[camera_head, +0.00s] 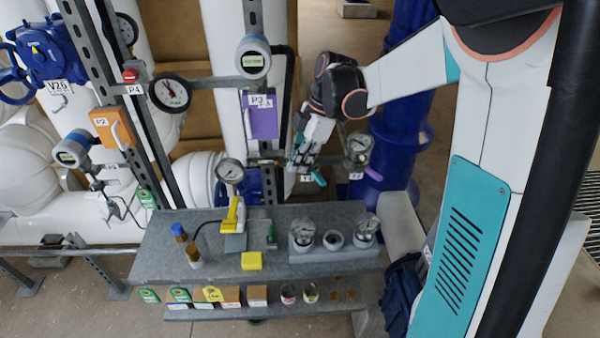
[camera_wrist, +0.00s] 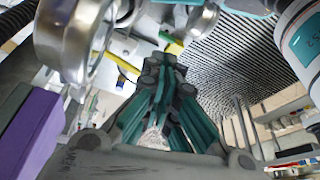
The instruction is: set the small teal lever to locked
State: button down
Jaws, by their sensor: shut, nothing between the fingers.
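The small teal lever (camera_head: 319,178) sticks out from the pipework beside the V1 tag (camera_head: 306,178), right of centre in the head view. It points down and to the right. My gripper (camera_head: 295,165) hangs just above and left of the lever, with its fingers pointing down; I cannot tell whether they touch it. In the wrist view, my gripper's teal-lined fingers (camera_wrist: 165,65) come together at the tips, shut and with nothing held. I cannot make out the teal lever for certain in the wrist view.
A purple lever (camera_head: 373,174) by the V2 tag sits to the right, below a gauge (camera_head: 359,147). A grey shelf (camera_head: 165,262) below carries bottles, gauges and a yellow block (camera_head: 251,260). A purple box (camera_head: 263,117) and a large blue pipe (camera_head: 400,100) stand close by.

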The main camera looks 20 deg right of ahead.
jog(key=v, duration=0.5)
jog(key=shift+w+r+p, duration=0.1)
jog(key=shift+r+p, duration=0.05)
jog(key=shift+p, duration=0.15)
